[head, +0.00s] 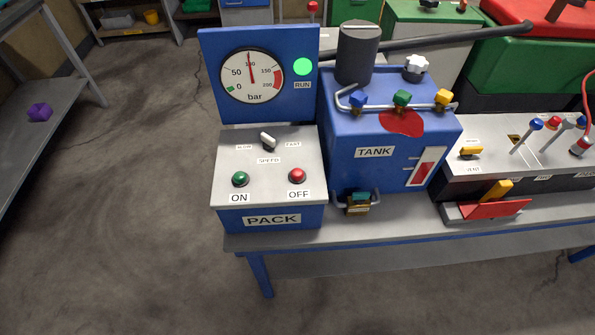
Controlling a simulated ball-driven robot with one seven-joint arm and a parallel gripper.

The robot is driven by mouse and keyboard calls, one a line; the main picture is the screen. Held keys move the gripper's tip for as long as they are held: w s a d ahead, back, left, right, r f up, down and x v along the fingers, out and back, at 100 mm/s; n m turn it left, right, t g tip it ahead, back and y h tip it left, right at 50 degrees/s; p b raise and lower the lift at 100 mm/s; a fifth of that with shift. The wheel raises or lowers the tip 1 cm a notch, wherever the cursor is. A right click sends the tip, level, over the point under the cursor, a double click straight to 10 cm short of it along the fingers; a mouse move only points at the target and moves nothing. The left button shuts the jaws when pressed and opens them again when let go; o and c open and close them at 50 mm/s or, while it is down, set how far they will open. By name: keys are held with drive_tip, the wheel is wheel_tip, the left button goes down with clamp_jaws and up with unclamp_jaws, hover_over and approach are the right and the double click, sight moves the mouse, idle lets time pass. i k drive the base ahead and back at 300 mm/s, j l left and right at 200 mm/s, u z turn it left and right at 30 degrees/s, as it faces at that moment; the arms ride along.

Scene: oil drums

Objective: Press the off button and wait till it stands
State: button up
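The blue PACK unit (270,216) stands at the left end of the bench in the head view. The red OFF button (297,175) is at the right of its sloped grey panel, above the OFF label. The green ON button (240,179) is to its left. A speed knob (267,140) sits above them between two labels. The round bar gauge (252,75) has its red needle pointing almost straight up, near 100. The green RUN lamp (303,67) is bright. My gripper is not in view.
The blue TANK (374,130) with a grey cylinder and several coloured valves stands right of the pack. A panel with levers (520,155) is further right. The grey bench (300,240) carries them. Open floor (130,220) lies left, beside a grey shelf (40,110).

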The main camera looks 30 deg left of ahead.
sight(296, 174)
drive_tip(key=j+z, duration=0.15)
drive_tip(key=j, duration=0.7)
drive_tip(key=j+z, duration=0.15)
drive_tip(key=j, duration=0.65)
drive_tip(key=j+z, duration=0.15)
drive_tip(key=j, duration=0.7)
drive_tip(key=k+j+z, duration=0.15)
drive_tip(key=j, duration=0.65)
